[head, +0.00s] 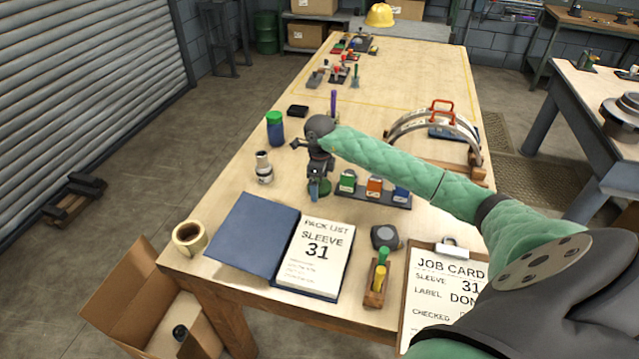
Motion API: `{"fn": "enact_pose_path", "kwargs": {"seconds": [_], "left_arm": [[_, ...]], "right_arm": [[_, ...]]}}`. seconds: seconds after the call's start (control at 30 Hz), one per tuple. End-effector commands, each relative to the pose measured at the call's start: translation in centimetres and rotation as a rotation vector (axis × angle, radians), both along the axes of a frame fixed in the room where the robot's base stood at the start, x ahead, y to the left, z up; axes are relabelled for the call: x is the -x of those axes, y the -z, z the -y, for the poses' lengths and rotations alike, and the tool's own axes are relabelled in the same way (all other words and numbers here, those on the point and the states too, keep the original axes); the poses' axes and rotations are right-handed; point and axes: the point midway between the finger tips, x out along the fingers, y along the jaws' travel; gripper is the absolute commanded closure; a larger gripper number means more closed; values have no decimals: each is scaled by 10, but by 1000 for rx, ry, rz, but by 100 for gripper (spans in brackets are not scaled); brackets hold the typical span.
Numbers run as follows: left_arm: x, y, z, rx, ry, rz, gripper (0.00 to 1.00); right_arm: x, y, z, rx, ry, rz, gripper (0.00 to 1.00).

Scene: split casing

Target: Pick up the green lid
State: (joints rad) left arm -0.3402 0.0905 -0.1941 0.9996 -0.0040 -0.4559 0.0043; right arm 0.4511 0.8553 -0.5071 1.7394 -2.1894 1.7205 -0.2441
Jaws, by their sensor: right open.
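My right arm comes in from the lower right in a green quilted sleeve. Its open right gripper (317,190) points down at the table left of the small rack. A dark green round piece (323,186) shows at its fingertips, partly hidden by them; I cannot tell whether they touch it or whether it is a lid. A bright green lid (275,116) sits on an upright blue jar (276,133), left of the gripper and apart from it. My left gripper is not in view.
A rack (401,203) with green, orange and blue blocks stands right of the gripper. A metal arch (408,122) stands behind my sleeve.

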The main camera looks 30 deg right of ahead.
Motion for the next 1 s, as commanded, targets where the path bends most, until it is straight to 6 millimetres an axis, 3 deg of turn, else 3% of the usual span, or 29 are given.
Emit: {"fn": "enact_pose_path", "kwargs": {"seconds": [0.23,0.47,1.0], "left_arm": [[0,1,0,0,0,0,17],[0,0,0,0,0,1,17],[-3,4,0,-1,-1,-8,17]], "right_arm": [[0,1,0,0,0,0,5],[0,1,0,0,0,0,50],[0,-5,0,0,-2,1,51]]}}
